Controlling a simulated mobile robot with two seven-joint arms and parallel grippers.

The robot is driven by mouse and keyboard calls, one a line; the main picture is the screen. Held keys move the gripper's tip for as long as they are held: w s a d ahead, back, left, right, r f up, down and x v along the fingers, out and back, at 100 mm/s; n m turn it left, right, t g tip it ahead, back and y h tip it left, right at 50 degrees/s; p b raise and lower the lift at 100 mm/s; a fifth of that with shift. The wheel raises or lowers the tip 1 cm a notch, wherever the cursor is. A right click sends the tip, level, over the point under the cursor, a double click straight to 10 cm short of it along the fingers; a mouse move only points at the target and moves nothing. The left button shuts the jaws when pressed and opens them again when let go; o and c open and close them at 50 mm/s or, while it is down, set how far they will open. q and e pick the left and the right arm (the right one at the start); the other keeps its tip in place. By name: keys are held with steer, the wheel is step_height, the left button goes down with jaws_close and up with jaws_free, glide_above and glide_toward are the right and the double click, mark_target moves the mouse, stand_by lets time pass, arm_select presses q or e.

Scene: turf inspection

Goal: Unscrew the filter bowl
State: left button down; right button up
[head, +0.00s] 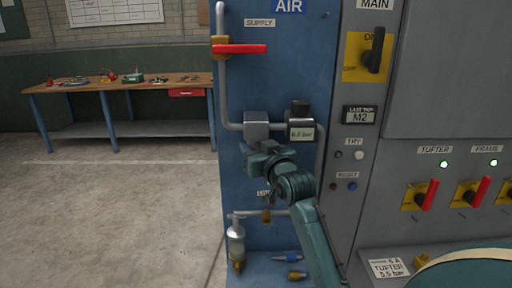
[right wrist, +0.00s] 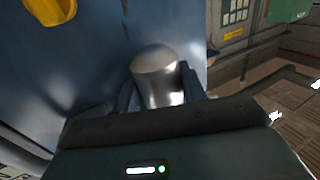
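The filter's square grey head (head: 257,125) is on the pipe of the blue AIR panel. My right gripper (head: 262,164) is just below it, with its arm coming up from the lower right. In the head view the gripper hides the filter bowl. In the right wrist view a smooth grey metal cylinder with a rounded end, which looks like the filter bowl (right wrist: 158,75), stands between my two fingers. The fingers lie along both its sides with no clear gap. My left gripper is not in view.
A pressure display (head: 301,130) sits close to the right of the filter. The red supply handle (head: 240,49) lies level above. A second bowl unit (head: 236,243) hangs lower left. Small parts (head: 291,274) lie on the bottom ledge. A workbench (head: 125,83) stands behind; the floor between is clear.

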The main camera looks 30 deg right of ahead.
steer(key=c, duration=0.5)
steer(key=shift+o, duration=0.2)
steer(key=shift+a+r+m+h+p, duration=0.15)
steer(key=shift+m+h+p, duration=0.35)
steer(key=shift+h, duration=0.3)
steer(key=shift+m+g+h, duration=0.5)
steer(key=shift+m+h, duration=0.2)
steer(key=shift+h, duration=0.3)
steer(key=shift+f+m+g+h+b, duration=0.25)
steer(key=shift+m+g+h+b, duration=0.2)
steer(key=shift+m+h, duration=0.45)
steer(key=shift+f+g+h+b, duration=0.1)
steer(key=shift+g+h+b, duration=0.15)
steer(key=shift+h+b, duration=0.2)
steer(key=shift+m+g+h, duration=0.3)
steer(key=shift+m+h, duration=0.2)
steer(key=shift+h, duration=0.15)
steer(key=shift+r, duration=0.2)
